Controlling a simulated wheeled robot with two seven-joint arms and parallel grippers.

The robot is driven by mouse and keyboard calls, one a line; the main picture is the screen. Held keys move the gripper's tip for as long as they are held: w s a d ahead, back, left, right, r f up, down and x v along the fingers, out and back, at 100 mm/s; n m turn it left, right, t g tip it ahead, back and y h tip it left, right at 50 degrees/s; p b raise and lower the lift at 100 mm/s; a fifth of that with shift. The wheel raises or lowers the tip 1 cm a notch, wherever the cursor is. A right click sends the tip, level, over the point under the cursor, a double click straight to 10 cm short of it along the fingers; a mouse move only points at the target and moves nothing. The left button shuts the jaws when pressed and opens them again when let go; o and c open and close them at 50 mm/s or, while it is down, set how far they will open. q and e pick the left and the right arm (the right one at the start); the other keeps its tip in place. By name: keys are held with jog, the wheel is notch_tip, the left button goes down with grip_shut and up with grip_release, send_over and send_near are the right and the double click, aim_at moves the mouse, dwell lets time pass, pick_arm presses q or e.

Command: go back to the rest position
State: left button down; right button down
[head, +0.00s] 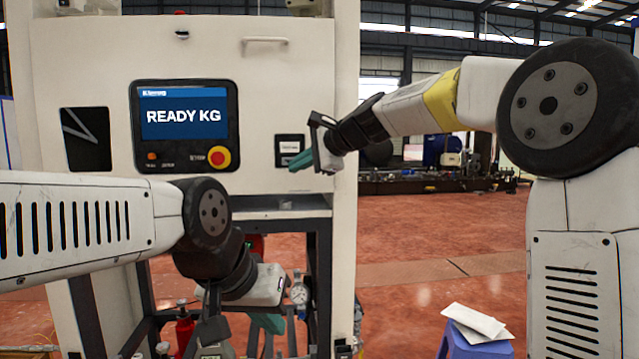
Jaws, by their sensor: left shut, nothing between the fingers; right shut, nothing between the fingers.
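The white dispenser machine (270,80) stands in front of me, and its screen (184,112) reads "READY KG". My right gripper (301,160) is raised in front of the machine's right side, by a small dark-framed panel. Its teal fingers are shut and empty and point left. Whether they touch the panel cannot be told. My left gripper (268,322) is low, in front of the open frame under the machine. Its teal fingers point down and are shut and empty. Part of it is hidden by my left wrist.
A red-and-yellow stop button (219,157) sits below the screen. The dark lower frame (319,270) holds a gauge (299,293) and a red bottle (185,332). A blue stool (470,345) with white packets (477,321) stands at lower right. The red floor between is clear.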

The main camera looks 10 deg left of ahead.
jog(key=s+d+f+n+h, duration=0.2)
jog(key=s+d+f, duration=0.1)
jog(key=s+d, duration=0.4)
jog(key=s+d+f+n+h, duration=0.25)
jog(key=s+d, duration=0.25)
jog(key=d, duration=0.4)
jog(key=s+d+f+n+h, duration=0.2)
jog(key=s+d+f+n, duration=0.1)
jog(key=s+d+f, duration=0.4)
jog(key=s+d+f+n+g+h, duration=0.1)
jog(key=s+d+f+n+h, duration=0.1)
jog(key=s+d+f, duration=0.6)
jog(key=s+n, duration=0.1)
jog(key=s, duration=0.3)
